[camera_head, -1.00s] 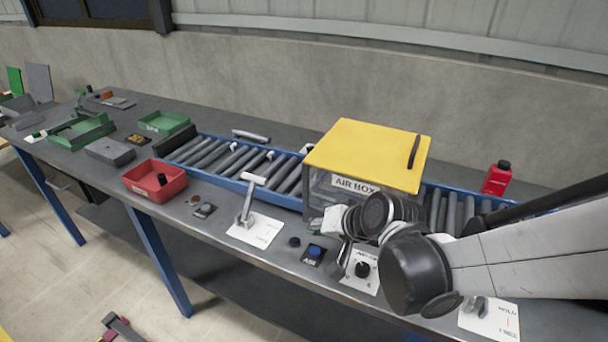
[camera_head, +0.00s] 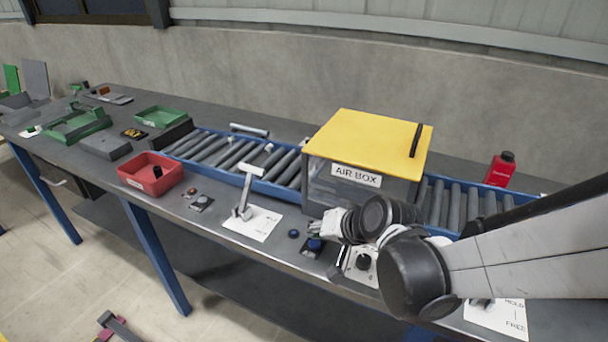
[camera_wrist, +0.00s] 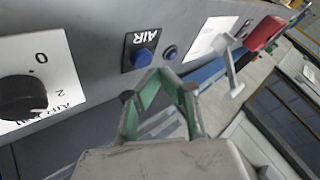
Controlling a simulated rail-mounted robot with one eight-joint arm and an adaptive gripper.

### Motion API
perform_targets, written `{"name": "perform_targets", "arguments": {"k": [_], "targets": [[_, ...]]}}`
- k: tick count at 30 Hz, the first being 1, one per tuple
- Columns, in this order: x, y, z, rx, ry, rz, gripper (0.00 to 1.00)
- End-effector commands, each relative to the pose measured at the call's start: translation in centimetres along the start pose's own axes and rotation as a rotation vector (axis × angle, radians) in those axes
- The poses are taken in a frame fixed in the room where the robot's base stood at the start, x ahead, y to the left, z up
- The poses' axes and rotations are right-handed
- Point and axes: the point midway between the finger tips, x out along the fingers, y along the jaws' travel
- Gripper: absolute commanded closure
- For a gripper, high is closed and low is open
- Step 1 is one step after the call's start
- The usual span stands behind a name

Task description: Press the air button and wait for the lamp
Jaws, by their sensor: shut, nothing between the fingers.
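The air button (camera_head: 314,244) is a blue round cap on a dark plate marked AIR, near the table's front edge. In the wrist view the button (camera_wrist: 143,59) is just beyond my fingertips and slightly left of them. My gripper (camera_wrist: 161,73) is shut and empty, with its green fingers meeting at the tips. Contact with the button cannot be made out. A small dark blue dome (camera_head: 294,233) sits beside the button; it may be the lamp, and it looks unlit. It also shows in the wrist view (camera_wrist: 170,52).
The yellow-topped air box (camera_head: 370,142) stands over the blue-framed roller conveyor (camera_head: 272,188). A dial (camera_head: 364,262) on a white plate is right of the button. A lever (camera_head: 245,195) on a white plate stands left. A red bin (camera_head: 150,174) is further left.

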Motion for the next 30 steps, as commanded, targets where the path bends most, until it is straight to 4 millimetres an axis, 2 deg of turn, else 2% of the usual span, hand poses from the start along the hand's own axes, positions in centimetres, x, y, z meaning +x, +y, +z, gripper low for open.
{"name": "perform_targets", "arguments": {"k": [30], "targets": [[0.51, 0.38, 0.38, 0.000, 0.000, 0.000, 1.00]]}}
